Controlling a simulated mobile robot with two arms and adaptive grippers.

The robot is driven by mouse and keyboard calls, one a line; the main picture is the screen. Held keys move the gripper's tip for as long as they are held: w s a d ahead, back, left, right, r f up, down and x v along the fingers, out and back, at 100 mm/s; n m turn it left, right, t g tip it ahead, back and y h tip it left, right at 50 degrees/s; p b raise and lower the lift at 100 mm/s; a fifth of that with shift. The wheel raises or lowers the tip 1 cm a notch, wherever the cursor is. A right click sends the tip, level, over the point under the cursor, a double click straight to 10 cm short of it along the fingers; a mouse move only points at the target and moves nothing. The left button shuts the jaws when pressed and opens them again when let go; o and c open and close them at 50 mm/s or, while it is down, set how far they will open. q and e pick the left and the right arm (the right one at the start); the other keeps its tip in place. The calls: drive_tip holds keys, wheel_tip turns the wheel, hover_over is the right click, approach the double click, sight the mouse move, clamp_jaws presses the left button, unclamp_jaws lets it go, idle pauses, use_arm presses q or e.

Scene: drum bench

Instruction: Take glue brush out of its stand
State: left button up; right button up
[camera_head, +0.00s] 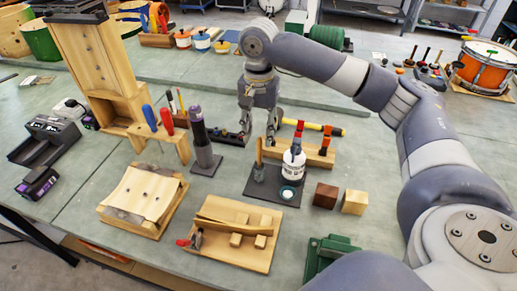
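The glue brush (259,151) stands upright with its light wooden handle up, in a small holder on a dark base plate (262,190), which I take to be its stand. A white glue bottle (293,166) stands on the same plate to the brush's right. My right gripper (259,137) points down with its fingers spread, at the top of the brush or just behind it in the picture. I see nothing held in it, and I cannot tell whether it touches the handle. My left gripper is not in view.
A purple-and-grey bottle (199,130) and a tool rack (160,136) stand to the left. Wooden cubes (326,196) sit to the right, a wooden jig (232,231) in front. A wooden rack (318,157) with screwdrivers stands behind the glue bottle.

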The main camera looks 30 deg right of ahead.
sight(259, 158)
drive_tip(key=shift+d+f, duration=0.1)
drive_tip(key=shift+f, duration=0.05)
drive_tip(key=f, duration=0.3)
drive_tip(key=s+f, duration=0.1)
drive_tip(key=shift+a+f+p, duration=0.25)
drive_tip(key=shift+p, duration=0.05)
drive_tip(key=shift+w+d+f, duration=0.1)
drive_tip(key=shift+w+f, duration=0.05)
drive_tip(key=shift+f, duration=0.2)
wheel_tip(259, 158, down, 3)
drive_tip(key=shift+w+f+p, duration=0.15)
drive_tip(key=shift+f+p, duration=0.05)
drive_tip(key=shift+p, duration=0.3)
drive_tip(key=shift+d+f, duration=0.1)
drive_tip(key=shift+f, duration=0.3)
drive_tip(key=shift+w+f, duration=0.1)
drive_tip(key=shift+f, duration=0.1)
drive_tip(key=c, duration=0.8)
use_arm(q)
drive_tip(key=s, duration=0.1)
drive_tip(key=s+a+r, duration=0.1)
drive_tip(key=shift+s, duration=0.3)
use_arm(e)
clamp_jaws()
